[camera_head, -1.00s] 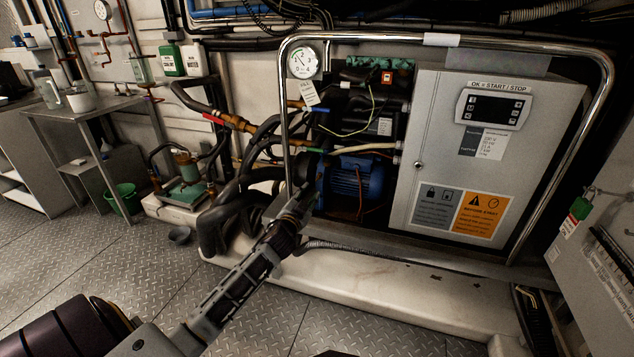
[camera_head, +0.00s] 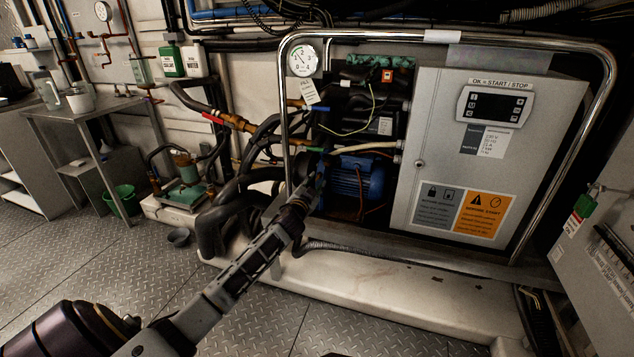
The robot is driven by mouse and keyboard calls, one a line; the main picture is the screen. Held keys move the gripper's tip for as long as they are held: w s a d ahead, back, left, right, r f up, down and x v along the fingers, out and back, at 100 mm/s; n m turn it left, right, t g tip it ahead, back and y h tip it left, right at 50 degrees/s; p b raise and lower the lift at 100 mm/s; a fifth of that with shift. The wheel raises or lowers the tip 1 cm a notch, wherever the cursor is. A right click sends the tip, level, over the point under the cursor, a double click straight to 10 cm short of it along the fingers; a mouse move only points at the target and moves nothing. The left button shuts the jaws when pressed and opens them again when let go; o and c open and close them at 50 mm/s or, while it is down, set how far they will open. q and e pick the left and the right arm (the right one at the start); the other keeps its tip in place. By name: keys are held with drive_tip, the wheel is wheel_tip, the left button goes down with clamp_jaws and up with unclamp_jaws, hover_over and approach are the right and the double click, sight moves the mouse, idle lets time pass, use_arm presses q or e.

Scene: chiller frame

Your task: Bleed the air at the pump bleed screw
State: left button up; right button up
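The blue pump motor (camera_head: 357,183) sits low inside the chiller frame (camera_head: 287,110), left of the grey control cabinet (camera_head: 432,150). My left arm reaches up from the bottom left, and my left gripper (camera_head: 308,188) is at the left end of the pump, in front of it. The fingertips are small and dark against the pump, so I cannot tell whether they touch it or are open. The bleed screw is not distinguishable; the gripper may cover it. A pressure gauge (camera_head: 304,60) with a tag is above, at the frame's top left corner. My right gripper is not in view.
The chrome frame rail passes close to my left gripper. Black hoses (camera_head: 222,215) bunch to the left, and a white plinth (camera_head: 370,292) runs below. A small dark bowl (camera_head: 179,237) stands on the floor. A green bucket (camera_head: 126,199) is by the steel table (camera_head: 80,108). The front floor is clear.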

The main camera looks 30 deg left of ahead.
sight(318, 177)
use_arm(q)
drive_tip(key=x, duration=0.3)
drive_tip(key=shift+w+b, duration=0.15)
drive_tip(key=shift+b, duration=0.25)
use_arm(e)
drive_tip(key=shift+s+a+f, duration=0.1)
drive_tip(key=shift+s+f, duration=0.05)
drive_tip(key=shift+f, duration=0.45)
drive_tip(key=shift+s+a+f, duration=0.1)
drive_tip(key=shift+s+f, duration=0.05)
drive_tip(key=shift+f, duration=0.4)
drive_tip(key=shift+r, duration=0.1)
use_arm(q)
drive_tip(key=c, duration=0.7)
clamp_jaws()
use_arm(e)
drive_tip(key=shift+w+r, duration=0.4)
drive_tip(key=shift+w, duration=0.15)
